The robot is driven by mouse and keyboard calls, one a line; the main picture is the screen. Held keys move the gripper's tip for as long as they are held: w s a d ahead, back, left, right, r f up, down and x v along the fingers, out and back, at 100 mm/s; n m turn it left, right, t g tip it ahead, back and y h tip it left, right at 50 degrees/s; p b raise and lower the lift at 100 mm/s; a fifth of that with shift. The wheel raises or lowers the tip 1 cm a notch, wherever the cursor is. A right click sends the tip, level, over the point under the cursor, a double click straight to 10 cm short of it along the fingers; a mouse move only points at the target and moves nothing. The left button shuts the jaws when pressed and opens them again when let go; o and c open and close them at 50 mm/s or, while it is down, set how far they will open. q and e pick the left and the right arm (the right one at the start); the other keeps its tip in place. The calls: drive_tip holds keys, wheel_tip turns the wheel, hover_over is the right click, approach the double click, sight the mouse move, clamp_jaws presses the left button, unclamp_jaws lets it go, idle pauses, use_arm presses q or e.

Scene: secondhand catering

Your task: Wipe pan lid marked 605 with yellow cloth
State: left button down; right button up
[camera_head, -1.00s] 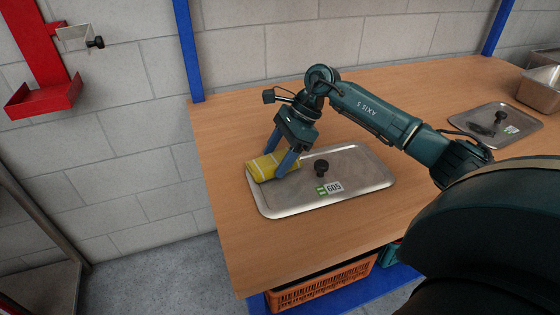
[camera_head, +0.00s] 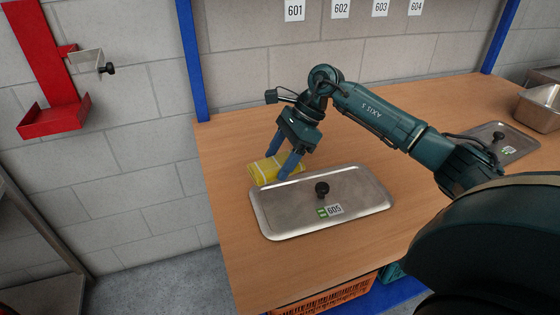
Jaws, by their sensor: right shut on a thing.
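The pan lid marked 605 (camera_head: 288,217) is a flat grey metal tray-shaped lid with a black knob and a green-and-white label reading 605. It lies on the wooden table near its left front part. My right gripper (camera_head: 277,168) is shut on the yellow cloth (camera_head: 260,172), which has pale stripes. The cloth is at the lid's back left corner, overlapping its back edge in the picture. I cannot tell whether it touches the lid or hangs just above it. My left gripper is out of view.
Another metal lid (camera_head: 508,151) with a black knob lies at the right, partly behind my arm. A metal pan (camera_head: 540,108) stands beyond it. An orange crate (camera_head: 335,298) is below the table. A red bracket (camera_head: 55,120) is on the left wall. Bare table (camera_head: 225,150) lies left of the cloth.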

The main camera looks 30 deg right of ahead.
drive_tip(key=shift+r, duration=0.1)
drive_tip(key=shift+r+p, duration=0.8)
drive_tip(key=shift+r, duration=0.65)
